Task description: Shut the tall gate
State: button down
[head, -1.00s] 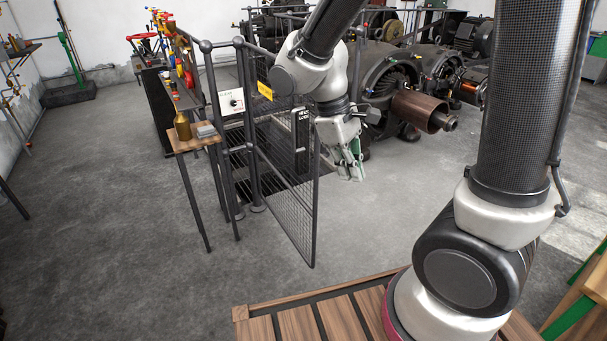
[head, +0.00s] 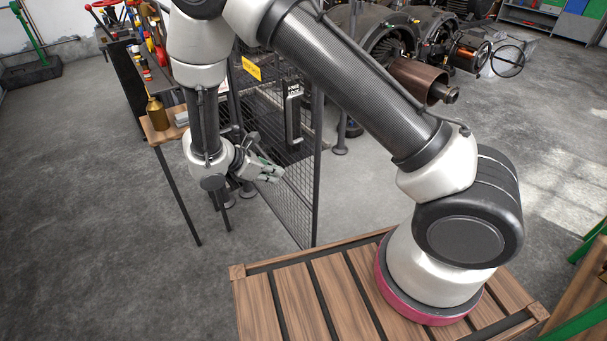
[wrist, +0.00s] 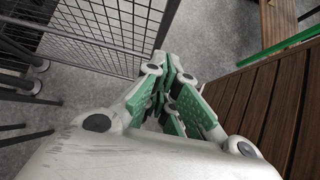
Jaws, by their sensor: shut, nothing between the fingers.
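The tall gate (head: 296,195) is a dark mesh panel in a tubular frame. It stands swung out from the railing towards my base, its free upright edge nearest me. A black box with a handle (head: 293,116) shows near the free edge. My gripper (head: 277,172) has its green-padded fingers shut and empty, in front of the mesh on its left side in the head view. I cannot tell whether the fingertips touch the mesh.
A small wooden stand (head: 158,130) with a brass bottle (head: 156,113) is left of my arm. A post with a round foot (head: 340,148) stands beyond the gate. Dynamos (head: 425,80) lie behind.

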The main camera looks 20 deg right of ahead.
send_near(314, 181)
notch_tip(314, 181, down, 3)
jog(key=a, duration=0.1)
jog(key=shift+w+d+f, duration=0.1)
jog(key=shift+w+d, duration=0.15)
jog(key=shift+d, duration=0.75)
jog(key=shift+w+d+f, duration=0.1)
jog(key=shift+w+d, duration=0.1)
jog(key=shift+d, duration=0.85)
jog(key=shift+d, duration=0.1)
